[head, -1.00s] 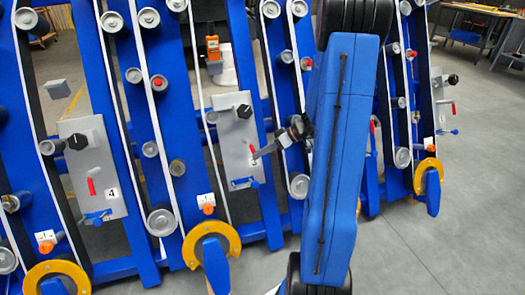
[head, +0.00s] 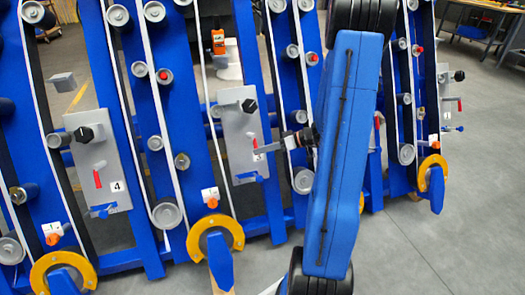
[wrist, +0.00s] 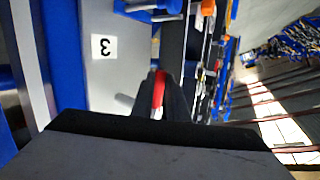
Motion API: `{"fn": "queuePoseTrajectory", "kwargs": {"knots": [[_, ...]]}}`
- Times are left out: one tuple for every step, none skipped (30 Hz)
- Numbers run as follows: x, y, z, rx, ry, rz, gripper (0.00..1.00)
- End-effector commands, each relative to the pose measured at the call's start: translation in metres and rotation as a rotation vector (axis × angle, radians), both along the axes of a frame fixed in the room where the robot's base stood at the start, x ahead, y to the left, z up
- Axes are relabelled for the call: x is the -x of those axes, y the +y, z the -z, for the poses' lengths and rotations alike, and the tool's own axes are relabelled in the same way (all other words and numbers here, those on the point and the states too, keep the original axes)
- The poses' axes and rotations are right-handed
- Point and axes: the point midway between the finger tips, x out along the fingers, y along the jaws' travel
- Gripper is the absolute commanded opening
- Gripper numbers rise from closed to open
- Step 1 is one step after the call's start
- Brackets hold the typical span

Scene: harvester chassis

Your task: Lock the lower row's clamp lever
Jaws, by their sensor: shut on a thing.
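The middle grey plate (head: 237,125) carries a black knob (head: 248,105), a small red lever (head: 255,143) and a blue lever (head: 250,177) below. My gripper (head: 262,150) is at the red lever, reaching in from the right behind my blue arm link. In the wrist view the plate (wrist: 105,80) bears the number 3, seen turned over. There my dark fingers (wrist: 172,98) are shut on the red lever (wrist: 159,90), whose red part shows between them. The fingers hide much of it. A blue lever (wrist: 150,8) shows at the top edge.
A similar plate marked 4 (head: 100,165) stands to the left, with its own red and blue levers. Another plate (head: 448,100) is at the right. Blue frames with rollers and white belts surround them. Yellow curved guards (head: 215,232) stick out low. The grey floor (head: 430,245) at right is open.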

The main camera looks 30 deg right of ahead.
Motion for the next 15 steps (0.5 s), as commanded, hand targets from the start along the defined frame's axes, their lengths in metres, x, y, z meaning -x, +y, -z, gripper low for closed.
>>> {"fn": "queuePoseTrajectory", "kwargs": {"knots": [[-0.0002,-0.0003,0.0002,0.000,0.001,0.001,0.00],[-0.0002,-0.0003,0.0002,0.000,0.001,0.001,0.21],[-0.0002,-0.0002,0.0001,0.000,0.001,0.001,0.30],[-0.0001,-0.0001,0.0003,0.000,0.001,0.001,0.33],[-0.0001,-0.0001,0.0002,0.000,0.000,0.000,0.33],[-0.0001,-0.0001,0.0002,0.000,0.000,0.000,0.33],[0.0000,0.0000,0.0002,0.001,0.001,0.000,0.33],[0.0000,0.0000,0.0002,0.001,0.001,0.000,0.33],[0.0000,0.0001,0.0001,0.001,0.001,0.000,0.33],[0.0000,0.0001,0.0001,0.001,0.001,0.000,0.33],[0.0000,0.0001,0.0001,0.001,0.001,0.000,0.33],[0.0002,-0.0001,0.0000,0.001,0.001,0.000,0.33],[0.0005,-0.0005,-0.0003,0.001,0.001,0.000,0.33],[0.0011,-0.0014,-0.0007,0.001,0.001,0.000,0.33],[0.0023,-0.0029,-0.0016,0.001,0.000,0.001,0.33]]}}
